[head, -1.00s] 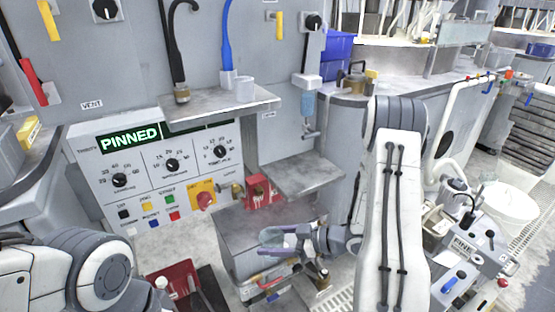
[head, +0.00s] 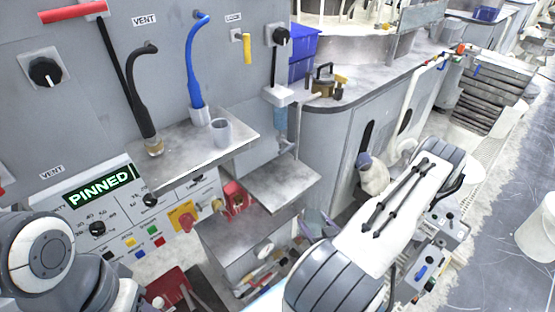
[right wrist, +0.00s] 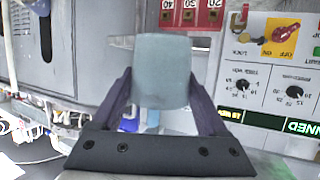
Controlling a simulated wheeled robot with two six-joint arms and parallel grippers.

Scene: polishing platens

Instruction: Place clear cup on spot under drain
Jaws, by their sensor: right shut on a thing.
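My right gripper (right wrist: 161,88) is shut on a clear, pale bluish cup (right wrist: 162,62), which sits between its two dark fingers in the right wrist view. In the head view this gripper (head: 317,223) is partly hidden behind my right forearm, just right of the lower grey ledge; the cup cannot be clearly made out there. A clear bowl with a drain fitting (head: 280,122) hangs on the wall above the bare lower grey ledge (head: 272,183). My left arm shows at the lower left, but its gripper is out of view.
An upper shelf (head: 180,160) holds a grey cup (head: 221,132) and the ends of black and blue hoses. A red lock box (head: 235,198) sits by the control panel (head: 90,205). Blue bins (head: 302,50) stand on the counter. Tools lie low beneath the ledge.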

